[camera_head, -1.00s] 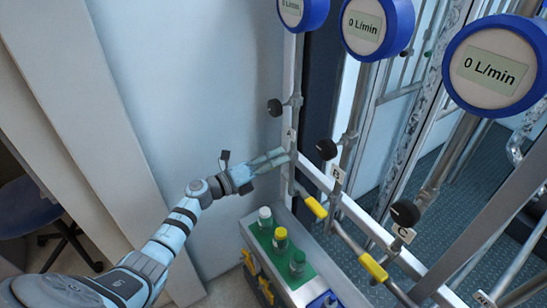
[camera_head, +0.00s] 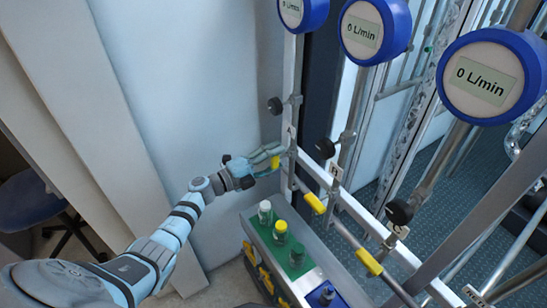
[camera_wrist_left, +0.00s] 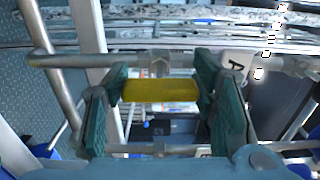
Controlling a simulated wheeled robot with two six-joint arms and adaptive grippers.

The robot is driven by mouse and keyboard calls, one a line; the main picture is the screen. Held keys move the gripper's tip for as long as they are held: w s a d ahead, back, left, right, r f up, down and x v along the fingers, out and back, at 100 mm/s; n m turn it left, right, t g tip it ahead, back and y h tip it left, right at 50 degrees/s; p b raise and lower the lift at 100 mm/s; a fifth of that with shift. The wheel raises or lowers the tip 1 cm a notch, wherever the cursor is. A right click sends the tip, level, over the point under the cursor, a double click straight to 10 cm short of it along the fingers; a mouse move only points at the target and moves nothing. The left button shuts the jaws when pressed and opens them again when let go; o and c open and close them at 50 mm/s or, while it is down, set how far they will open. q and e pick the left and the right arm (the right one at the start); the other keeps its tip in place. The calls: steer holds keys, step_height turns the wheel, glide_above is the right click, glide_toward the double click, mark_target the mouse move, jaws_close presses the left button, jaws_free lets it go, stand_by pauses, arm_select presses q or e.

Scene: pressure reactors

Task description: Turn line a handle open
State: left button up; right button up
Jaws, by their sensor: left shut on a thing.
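The yellow line a handle (camera_head: 275,162) sits at the left end of the valve row, beside the upright pipe below the A label. My left gripper (camera_head: 270,158) is around it and shut on it. In the left wrist view, the yellow handle (camera_wrist_left: 160,90) lies crosswise between the two teal finger pads (camera_wrist_left: 160,96). The A label (camera_wrist_left: 237,70) shows just right of the fingers there. The leftmost blue flow gauge (camera_head: 303,12) is cut off at the top, and its reading is too blurred to tell. My right gripper is not in view.
Two more yellow handles, line B (camera_head: 315,203) and line C (camera_head: 369,262), lie along the pipe to the right. Black knobs (camera_head: 325,148) stick out above. The other two gauges (camera_head: 362,29) read 0 L/min.

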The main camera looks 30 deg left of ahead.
arm_select(q)
steer(key=shift+f, duration=0.1)
steer(key=o, duration=1.2)
steer(key=v, duration=1.2)
